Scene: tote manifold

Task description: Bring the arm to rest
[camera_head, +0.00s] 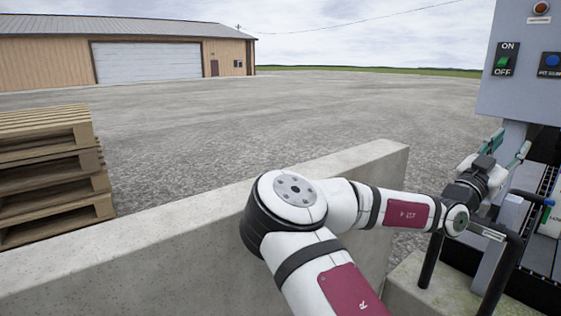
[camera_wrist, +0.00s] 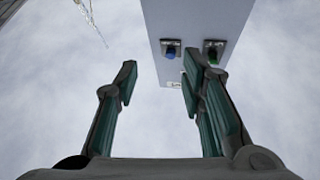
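My gripper (camera_wrist: 158,88) is open in the wrist view, with its two green-padded fingers well apart and nothing between them. In the head view my gripper (camera_head: 511,146) is at the right, pointing up just below the grey control box (camera_head: 520,95). My arm reaches out over the concrete wall and bends toward the box. The control box also shows in the wrist view (camera_wrist: 197,25), beyond the fingertips. I cannot tell whether a finger touches it.
A low concrete wall (camera_head: 130,255) runs under my arm. Black tube rails (camera_head: 508,265) stand close to my wrist at the right. The box carries a green ON/OFF switch (camera_head: 503,61) and a blue button (camera_head: 552,61). Pallets (camera_head: 50,190) are stacked at left; open gravel lies beyond.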

